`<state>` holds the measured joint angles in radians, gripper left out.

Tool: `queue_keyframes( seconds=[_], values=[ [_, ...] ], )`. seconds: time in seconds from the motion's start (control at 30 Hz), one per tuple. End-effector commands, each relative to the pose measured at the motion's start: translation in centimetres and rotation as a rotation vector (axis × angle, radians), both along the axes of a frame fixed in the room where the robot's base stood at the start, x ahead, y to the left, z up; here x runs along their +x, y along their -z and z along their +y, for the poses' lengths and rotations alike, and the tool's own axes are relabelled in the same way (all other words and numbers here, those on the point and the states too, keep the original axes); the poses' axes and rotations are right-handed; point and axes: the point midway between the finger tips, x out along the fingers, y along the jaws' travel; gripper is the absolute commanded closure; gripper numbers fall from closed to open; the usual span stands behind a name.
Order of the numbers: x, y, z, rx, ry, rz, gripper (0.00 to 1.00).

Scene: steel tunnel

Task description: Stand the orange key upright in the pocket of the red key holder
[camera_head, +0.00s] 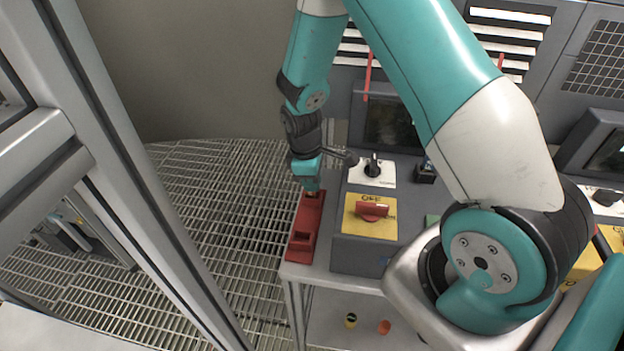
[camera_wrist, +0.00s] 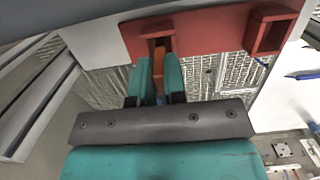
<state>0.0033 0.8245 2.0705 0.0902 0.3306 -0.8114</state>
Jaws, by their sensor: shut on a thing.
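The red key holder (camera_head: 304,222) lies along the left edge of the bench, and it also shows at the top of the wrist view (camera_wrist: 210,32). It has two box-like pockets, one at its far end and one at its near end (camera_wrist: 270,30). My gripper (camera_head: 308,188) points down over the far pocket. In the wrist view its teal fingers (camera_wrist: 160,80) are shut on the orange key (camera_wrist: 157,58). The key's visible end is at the far pocket's opening. The fingers hide much of the key, and I cannot tell how deep it sits.
A grey control box with a yellow plate and red OFF switch (camera_head: 372,210) stands close right of the holder. A black knob on a white plate (camera_head: 373,168) is behind it. The grated floor (camera_head: 215,220) lies left. Small yellow and orange pieces (camera_head: 384,327) sit on a lower shelf.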

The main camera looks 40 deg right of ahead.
Motion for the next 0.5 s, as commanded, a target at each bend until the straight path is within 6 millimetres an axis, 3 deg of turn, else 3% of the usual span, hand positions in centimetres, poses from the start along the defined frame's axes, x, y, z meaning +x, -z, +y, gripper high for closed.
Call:
queue_keyframes(
  seconds=[0.03, 0.1, 0.13, 0.5],
  values=[
    [0.01, 0.08, 0.00, 0.000, 0.000, 0.000, 0.81],
    [0.00, 0.05, 0.00, 0.000, 0.000, 0.000, 0.65],
    [0.00, 0.05, 0.00, 0.000, 0.000, 0.000, 0.62],
    [0.13, -0.66, 0.04, 0.000, 0.000, -0.003, 0.62]
  ],
)
